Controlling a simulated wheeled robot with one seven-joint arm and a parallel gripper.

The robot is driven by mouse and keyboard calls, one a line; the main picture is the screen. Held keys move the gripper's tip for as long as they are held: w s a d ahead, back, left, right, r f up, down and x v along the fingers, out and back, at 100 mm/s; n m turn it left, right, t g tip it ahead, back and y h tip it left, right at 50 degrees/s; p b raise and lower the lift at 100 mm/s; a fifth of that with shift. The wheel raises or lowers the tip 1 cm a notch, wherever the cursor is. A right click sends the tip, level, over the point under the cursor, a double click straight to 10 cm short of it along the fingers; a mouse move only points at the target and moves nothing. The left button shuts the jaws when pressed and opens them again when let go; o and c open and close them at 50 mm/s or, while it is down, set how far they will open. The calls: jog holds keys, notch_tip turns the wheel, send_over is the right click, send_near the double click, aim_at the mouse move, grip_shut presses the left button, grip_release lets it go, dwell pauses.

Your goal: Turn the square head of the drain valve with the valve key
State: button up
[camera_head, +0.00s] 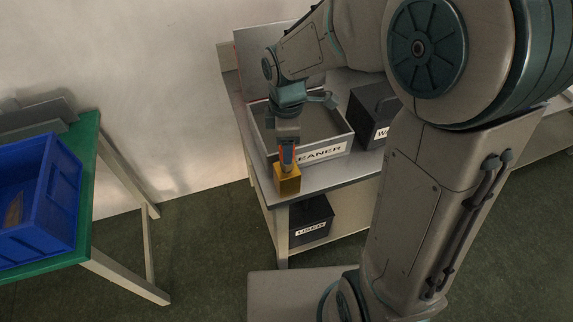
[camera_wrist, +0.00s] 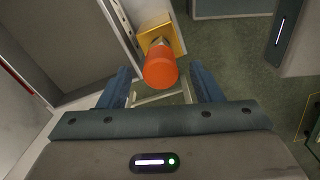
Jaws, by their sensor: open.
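An orange round-ended handle (camera_wrist: 160,68) rises from a yellow block (camera_wrist: 168,36), with a metal collar between them; it may be the valve key, but its lower end is hidden. The yellow block (camera_head: 287,181) stands at the bench's front left corner in the head view, with a little orange showing above it. My gripper (camera_head: 287,154) is right above the block, pointing down. In the wrist view my gripper (camera_wrist: 163,90) is open, its two blue fingers on either side of and a little short of the orange end. No drain valve or square head can be made out.
A grey tray (camera_head: 341,149) with a label ending "EANER" sits behind the block, beside a dark box (camera_head: 372,113). A black labelled box (camera_head: 310,220) stands on the lower shelf. At left, a blue crate (camera_head: 68,208) stands on a green table (camera_head: 88,150); floor lies between.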

notch_tip(320, 180, up, 12)
jog(key=shift+f, duration=0.25)
